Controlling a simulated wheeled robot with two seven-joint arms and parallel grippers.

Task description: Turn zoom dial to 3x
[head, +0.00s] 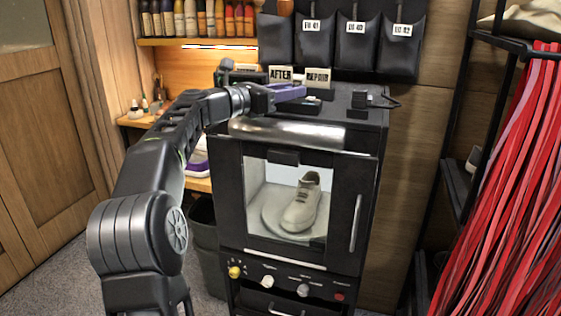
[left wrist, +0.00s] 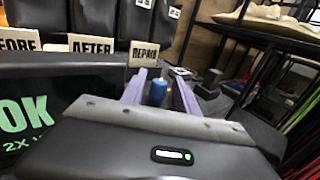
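My left gripper (head: 290,93) reaches over the top of the black cabinet in the head view. In the left wrist view its two purple fingers (left wrist: 160,88) stand apart. A small upright blue knob (left wrist: 157,91) shows in the gap between them, with space visible on both sides; it may be the zoom dial, but no scale can be read on it. Whether a finger touches it, I cannot tell. A dark screen (left wrist: 25,120) at the left of the wrist view shows green text "OK" and "2X". My right gripper is not in view.
The cabinet (head: 357,130) holds a pale sneaker (head: 302,203) on a round plate behind its window. "AFTER" (head: 281,75) and "REPAID"-like (head: 318,77) signs stand close behind the gripper. A small black device (head: 360,98) with a cable sits to the right. Red laces (head: 505,200) hang at far right.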

